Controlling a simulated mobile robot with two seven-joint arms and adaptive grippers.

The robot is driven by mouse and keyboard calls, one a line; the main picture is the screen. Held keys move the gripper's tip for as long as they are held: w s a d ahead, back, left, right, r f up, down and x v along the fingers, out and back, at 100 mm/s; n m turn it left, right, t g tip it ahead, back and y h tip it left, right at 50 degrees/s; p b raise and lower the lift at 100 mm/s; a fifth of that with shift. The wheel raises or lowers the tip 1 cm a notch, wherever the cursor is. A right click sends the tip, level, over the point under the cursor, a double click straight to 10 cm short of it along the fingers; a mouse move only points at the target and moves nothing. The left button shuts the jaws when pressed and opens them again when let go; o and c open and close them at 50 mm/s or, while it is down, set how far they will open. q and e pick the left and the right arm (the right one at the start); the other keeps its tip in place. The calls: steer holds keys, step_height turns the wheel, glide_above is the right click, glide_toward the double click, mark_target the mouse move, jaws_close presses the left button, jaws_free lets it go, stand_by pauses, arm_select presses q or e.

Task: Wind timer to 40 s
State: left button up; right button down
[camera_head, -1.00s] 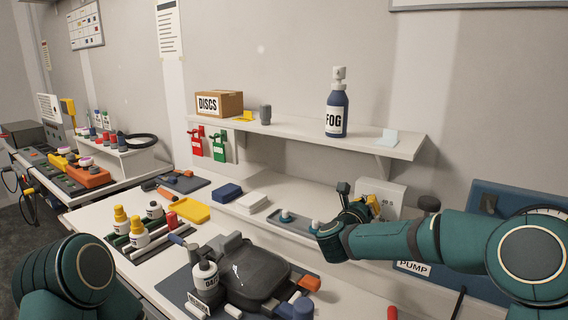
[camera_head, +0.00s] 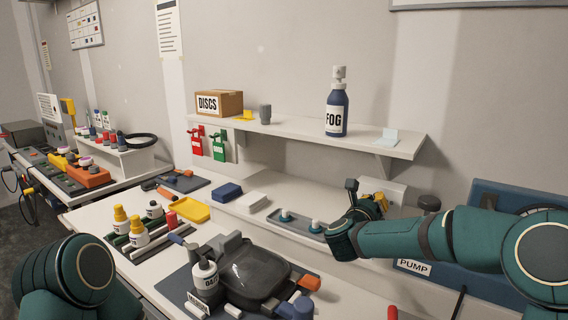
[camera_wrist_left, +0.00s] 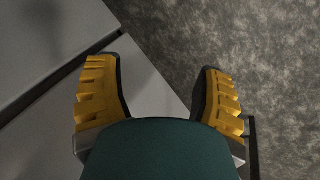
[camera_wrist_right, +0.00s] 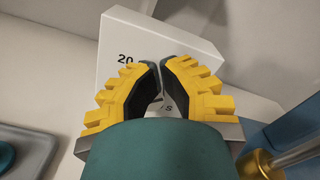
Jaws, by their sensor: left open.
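The timer is a white box; its upper edge (camera_head: 385,183) shows in the head view, below the shelf, largely behind my right gripper (camera_head: 366,196). In the right wrist view its white face (camera_wrist_right: 112,38) shows a printed "20" and part of an "S". My right gripper (camera_wrist_right: 161,66) is in front of that face, its fingertips close together. The fingers cover the middle of the face, so I see no dial and cannot tell whether they hold one. My left gripper (camera_wrist_left: 163,75) is open and empty above the grey floor, beside a pale panel edge.
A blue pump unit (camera_head: 480,200) stands right of the timer. A grey tray (camera_head: 300,226) with small white-topped pieces lies left of my right gripper. The shelf (camera_head: 290,133) overhangs, carrying a fog bottle (camera_head: 337,110). A dark rounded device (camera_head: 255,268) sits in front.

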steer(key=shift+d+f, duration=0.2)
steer(key=shift+f, duration=0.1)
steer(key=v, duration=0.6)
steer(key=shift+r, duration=0.45)
steer(key=shift+w+a, duration=0.1)
steer(key=shift+a, duration=0.1)
